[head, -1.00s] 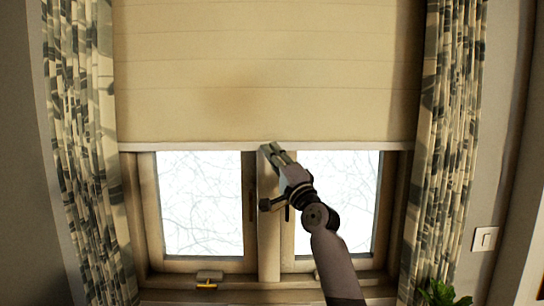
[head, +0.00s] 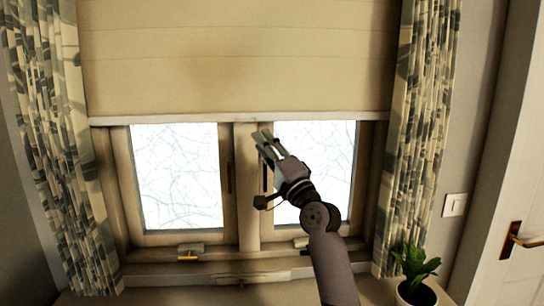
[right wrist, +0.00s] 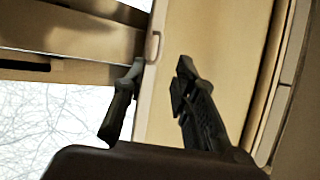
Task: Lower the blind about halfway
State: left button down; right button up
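The cream blind (head: 235,60) hangs over the upper part of the window, with a pale bottom bar (head: 330,118) along its lower edge. A small tab (head: 246,120) shows at the middle of the bar; it also shows in the right wrist view (right wrist: 153,47). My right gripper (head: 263,136) is just below the bar, slightly right of the tab. In the right wrist view its two fingers (right wrist: 162,66) are apart, with the bar and tab seen beyond the gap and nothing clearly held. My left gripper is not in view.
Patterned curtains hang at the left (head: 62,150) and right (head: 420,130). The window frame (head: 246,190) has handles and latches. A potted plant (head: 415,265) stands at the lower right, near a light switch (head: 454,205) and a door handle (head: 512,238).

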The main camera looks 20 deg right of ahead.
jog(key=v, duration=0.4)
jog(key=shift+f, duration=0.1)
dwell(0.3)
